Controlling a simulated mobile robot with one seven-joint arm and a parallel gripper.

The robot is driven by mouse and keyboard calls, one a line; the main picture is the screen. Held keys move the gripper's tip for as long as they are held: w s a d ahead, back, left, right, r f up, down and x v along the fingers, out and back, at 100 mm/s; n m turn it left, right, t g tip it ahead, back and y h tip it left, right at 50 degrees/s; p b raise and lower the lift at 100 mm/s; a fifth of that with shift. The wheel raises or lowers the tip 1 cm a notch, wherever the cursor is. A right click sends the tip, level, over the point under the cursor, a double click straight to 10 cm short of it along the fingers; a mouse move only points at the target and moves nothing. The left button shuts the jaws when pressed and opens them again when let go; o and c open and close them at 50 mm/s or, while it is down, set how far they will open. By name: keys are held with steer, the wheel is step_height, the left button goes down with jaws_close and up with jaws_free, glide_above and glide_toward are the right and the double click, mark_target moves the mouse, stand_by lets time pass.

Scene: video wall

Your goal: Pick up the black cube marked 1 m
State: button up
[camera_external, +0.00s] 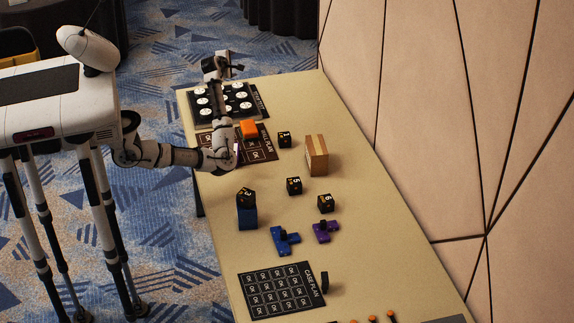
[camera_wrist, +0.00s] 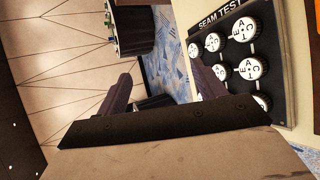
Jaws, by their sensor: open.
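A small black cube (camera_external: 284,139) stands on the table, left of an upright tan block; its light mark looks like a 1, but it is small. Other black cubes with light marks are a 5 (camera_external: 294,186), a 6 (camera_external: 325,203) and a 3 (camera_external: 246,198), which sits tilted on a blue block. My gripper (camera_external: 232,68) is raised at the far end of the table, above and beyond the board of white discs, apart from every cube. In the wrist view its two dark fingers are spread and empty (camera_wrist: 162,90). No cube shows in the wrist view.
The board with white discs (camera_external: 205,121) lies below my gripper; it also shows in the wrist view (camera_wrist: 278,100). A dark panel with an orange block (camera_external: 249,129), the tan block (camera_external: 316,155), blue and purple pieces and a black grid card (camera_external: 262,300) are on the table. A panelled wall rises at right.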

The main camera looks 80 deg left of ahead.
steer(key=w+d+f+n+h, duration=0.2)
steer(key=w+d+f+h, duration=0.5)
steer(key=d, duration=0.4)
steer(key=n+g+h+b, duration=0.1)
steer(key=g+h, duration=0.2)
steer(key=h, duration=0.1)
glide_toward(285, 135)
steer(key=x, duration=0.4)
steer(key=shift+s+d, duration=0.25)
steer(key=shift+d, duration=0.1)
steer(key=shift+t, duration=0.3)
steer(key=shift+a+p+x, duration=0.25)
steer(key=shift+p+x, duration=0.25)
steer(key=shift+x, duration=1.05)
steer(key=shift+a+p+x, duration=0.2)
steer(key=shift+p+x, duration=0.25)
steer(key=shift+x, duration=1.1)
steer(key=shift+c, duration=0.3)
steer(key=c, duration=1)
steer(key=shift+r, duration=0.1)
